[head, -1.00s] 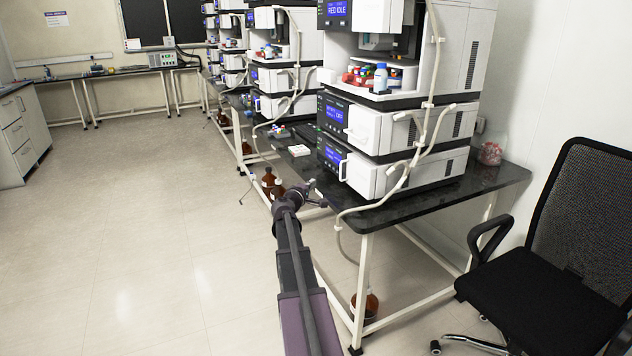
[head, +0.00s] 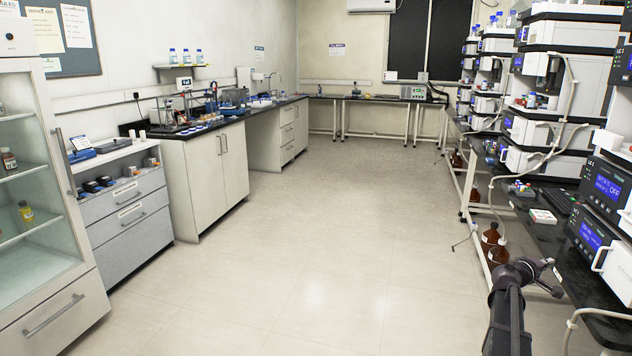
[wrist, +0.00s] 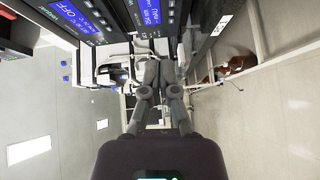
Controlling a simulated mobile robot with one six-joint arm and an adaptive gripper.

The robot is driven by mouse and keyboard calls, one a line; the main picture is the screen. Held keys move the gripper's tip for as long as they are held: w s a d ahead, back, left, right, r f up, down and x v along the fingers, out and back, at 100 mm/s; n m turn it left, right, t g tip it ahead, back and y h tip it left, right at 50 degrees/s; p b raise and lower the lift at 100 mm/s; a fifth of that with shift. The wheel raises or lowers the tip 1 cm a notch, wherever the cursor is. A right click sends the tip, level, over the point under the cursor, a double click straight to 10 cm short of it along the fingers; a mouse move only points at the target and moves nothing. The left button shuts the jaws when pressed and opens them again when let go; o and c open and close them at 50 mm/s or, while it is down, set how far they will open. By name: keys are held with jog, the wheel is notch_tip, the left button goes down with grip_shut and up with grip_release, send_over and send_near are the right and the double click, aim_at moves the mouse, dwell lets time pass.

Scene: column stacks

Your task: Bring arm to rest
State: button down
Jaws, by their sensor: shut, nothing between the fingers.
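My gripper (head: 548,277) shows at the lower right in the head view, at the end of my dark arm, close to the front edge of the black bench (head: 590,284) on the right. In the wrist view my gripper (wrist: 159,64) has its two fingers together at the tips. It is shut and holds nothing. The stacks of white and black instruments (head: 602,192) with blue screens stand on that bench, apart from the gripper in the head view.
Brown bottles (head: 490,234) stand on the floor under the right bench. A white box (head: 543,216) lies on the bench. A glass-doored cabinet (head: 38,190) and grey drawers (head: 128,206) line the left. The middle floor (head: 300,240) is clear.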

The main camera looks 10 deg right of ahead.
jog(key=a+f+m+g+y, duration=0.1)
jog(key=a+f+y, duration=0.3)
jog(key=a, duration=0.7)
jog(key=s+a+f+m+y, duration=0.15)
jog(key=a+f, duration=0.35)
jog(key=a, duration=0.7)
jog(key=a+f+m+g+y, duration=0.1)
jog(key=a+f+y, duration=0.35)
jog(key=a, duration=0.65)
jog(key=s+a+f+g+y, duration=0.1)
jog(key=s+a+y, duration=0.15)
jog(key=a, duration=0.65)
jog(key=s+a+f+n+y, duration=0.15)
jog(key=s+a, duration=0.25)
jog(key=a, duration=0.4)
jog(key=s+a+f+g+y, duration=0.1)
jog(key=s+a+f+y, duration=0.15)
jog(key=a, duration=0.65)
notch_tip(320, 180, up, 24)
jog(key=p, duration=2.3)
jog(key=shift+s+y, duration=0.3)
jog(key=shift+y, duration=0.05)
